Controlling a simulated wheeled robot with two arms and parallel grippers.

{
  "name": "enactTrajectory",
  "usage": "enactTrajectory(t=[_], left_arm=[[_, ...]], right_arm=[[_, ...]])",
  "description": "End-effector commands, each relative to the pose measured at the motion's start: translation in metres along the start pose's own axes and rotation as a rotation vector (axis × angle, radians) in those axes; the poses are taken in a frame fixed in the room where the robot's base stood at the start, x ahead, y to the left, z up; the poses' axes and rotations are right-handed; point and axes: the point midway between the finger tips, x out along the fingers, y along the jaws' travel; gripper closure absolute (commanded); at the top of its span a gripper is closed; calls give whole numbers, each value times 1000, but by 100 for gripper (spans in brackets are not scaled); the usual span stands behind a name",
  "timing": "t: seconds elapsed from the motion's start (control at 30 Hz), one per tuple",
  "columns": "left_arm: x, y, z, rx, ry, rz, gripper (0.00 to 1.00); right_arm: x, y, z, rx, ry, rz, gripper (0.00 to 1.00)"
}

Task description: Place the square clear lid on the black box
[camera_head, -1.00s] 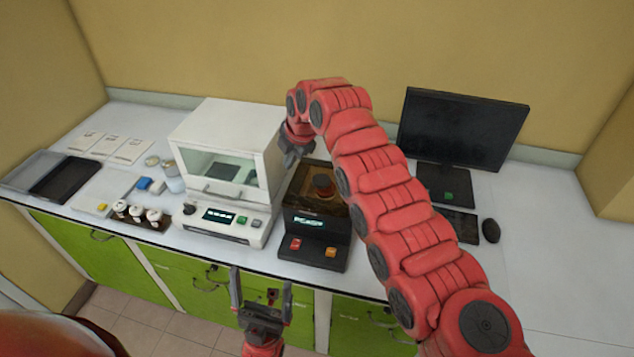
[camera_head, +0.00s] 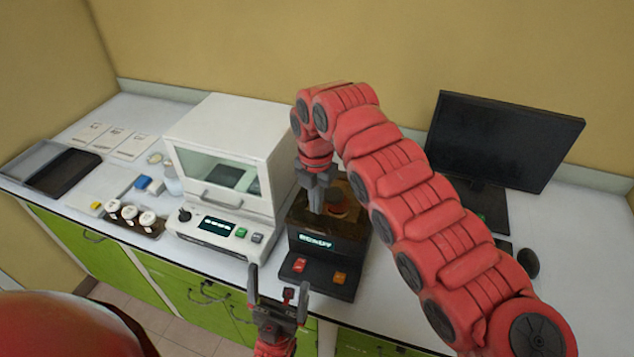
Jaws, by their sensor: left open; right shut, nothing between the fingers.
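The black box (camera_head: 328,248) stands on the counter right of the white instrument, with a lit display and red and orange buttons on its front. Its top looks brownish and glassy, with a round reddish part partly hidden by my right gripper. I cannot tell whether this glassy top is the clear lid; no separate square clear lid shows. My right gripper (camera_head: 317,205) is shut and empty, pointing down at the left part of the box top; contact is unclear. My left gripper (camera_head: 278,284) is open and empty, low in front of the counter edge.
The white instrument (camera_head: 228,160) with a glass window stands close left of the box. A monitor (camera_head: 500,140) and a mouse (camera_head: 528,262) are on the right. Several white-capped jars (camera_head: 130,213) in a holder and a dark tray (camera_head: 62,172) lie left.

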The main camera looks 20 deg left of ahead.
Motion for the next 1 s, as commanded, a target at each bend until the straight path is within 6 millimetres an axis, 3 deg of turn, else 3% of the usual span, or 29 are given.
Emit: enactTrajectory(t=[0.03, 0.17, 0.5, 1.0], left_arm=[[11, 0, -2, 0, 0, 0, 4], [23, -1, -4, 0, 0, 0, 4], [34, -2, -6, 0, 0, 0, 4], [39, -2, -7, 0, 0, 0, 4]], right_arm=[[6, -1, -1, 1, 3, -1, 100], [32, 0, -1, -1, 5, -3, 100], [30, 5, 27, -1, 1, 8, 100], [32, 1, 40, 1, -1, 2, 100]])
